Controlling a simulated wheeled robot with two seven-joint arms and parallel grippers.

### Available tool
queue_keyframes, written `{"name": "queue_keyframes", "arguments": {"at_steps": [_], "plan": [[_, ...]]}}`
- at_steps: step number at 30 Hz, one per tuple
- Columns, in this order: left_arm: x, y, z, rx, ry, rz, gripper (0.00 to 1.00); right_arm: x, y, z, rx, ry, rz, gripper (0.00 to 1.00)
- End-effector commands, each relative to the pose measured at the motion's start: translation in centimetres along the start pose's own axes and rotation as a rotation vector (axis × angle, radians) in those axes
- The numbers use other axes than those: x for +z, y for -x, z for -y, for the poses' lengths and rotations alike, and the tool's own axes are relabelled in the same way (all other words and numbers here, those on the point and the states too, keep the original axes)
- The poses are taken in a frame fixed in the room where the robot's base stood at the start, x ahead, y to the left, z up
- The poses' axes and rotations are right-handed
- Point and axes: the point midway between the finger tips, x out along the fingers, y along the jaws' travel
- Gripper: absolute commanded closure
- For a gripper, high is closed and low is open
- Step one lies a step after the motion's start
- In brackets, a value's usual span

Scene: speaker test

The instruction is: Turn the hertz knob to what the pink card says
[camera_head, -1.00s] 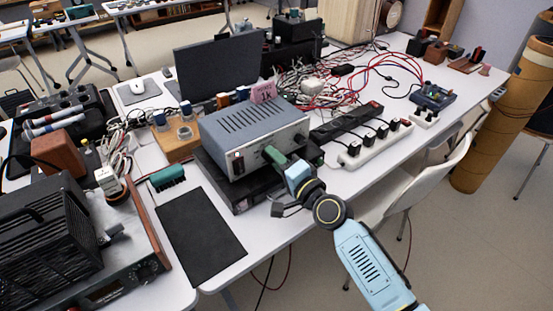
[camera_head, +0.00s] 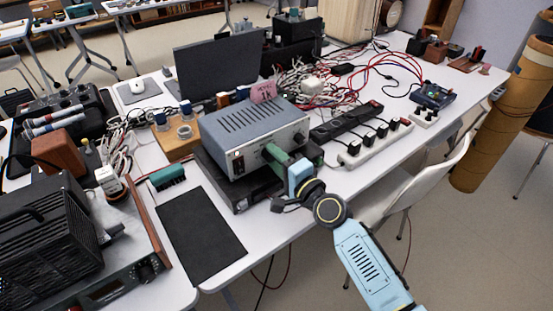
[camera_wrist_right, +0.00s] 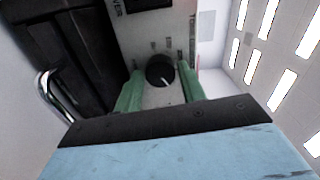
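The grey-blue box (camera_head: 250,120) stands on a black unit, with my right gripper (camera_head: 272,152) at its front panel. In the right wrist view, a round black knob (camera_wrist_right: 160,70) with a white pointer line sits ahead, between the two green fingers of my right gripper (camera_wrist_right: 160,90). The pointer slants to the lower right in that picture. The fingers are apart, one on each side of the knob; I cannot tell whether they touch it. The panel lettering is too small to read. The pink card (camera_head: 263,92) is on the box's back top edge; its writing is unreadable. My left gripper is out of view.
A black power strip (camera_head: 345,121) and a white one (camera_head: 376,143) with plugs lie right of the box. A black mat (camera_head: 201,235) lies front left. A laptop (camera_head: 218,68) and tangled cables stand behind. A white chair (camera_head: 430,175) is at the right.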

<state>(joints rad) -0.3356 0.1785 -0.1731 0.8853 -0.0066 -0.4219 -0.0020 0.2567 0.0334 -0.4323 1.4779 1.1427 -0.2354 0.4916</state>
Motion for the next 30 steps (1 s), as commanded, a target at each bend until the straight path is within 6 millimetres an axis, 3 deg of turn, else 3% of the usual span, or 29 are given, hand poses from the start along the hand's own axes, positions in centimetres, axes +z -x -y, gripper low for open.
{"name": "queue_keyframes", "arguments": {"at_steps": [3, 14, 22, 30], "plan": [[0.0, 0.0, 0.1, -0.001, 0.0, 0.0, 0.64, 0.0, 0.0, 0.0, 0.0, 0.001, 0.0, 0.47], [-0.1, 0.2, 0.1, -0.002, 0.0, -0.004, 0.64, 0.0, 0.6, 0.0, 0.0, 0.001, -0.001, 0.47], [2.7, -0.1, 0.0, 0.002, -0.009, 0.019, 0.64, 0.0, 5.7, 0.0, 0.003, 0.003, 0.0, 0.47], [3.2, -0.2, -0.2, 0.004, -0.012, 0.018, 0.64, 0.0, 11.2, -0.1, 0.002, 0.002, 0.001, 0.47]]}}
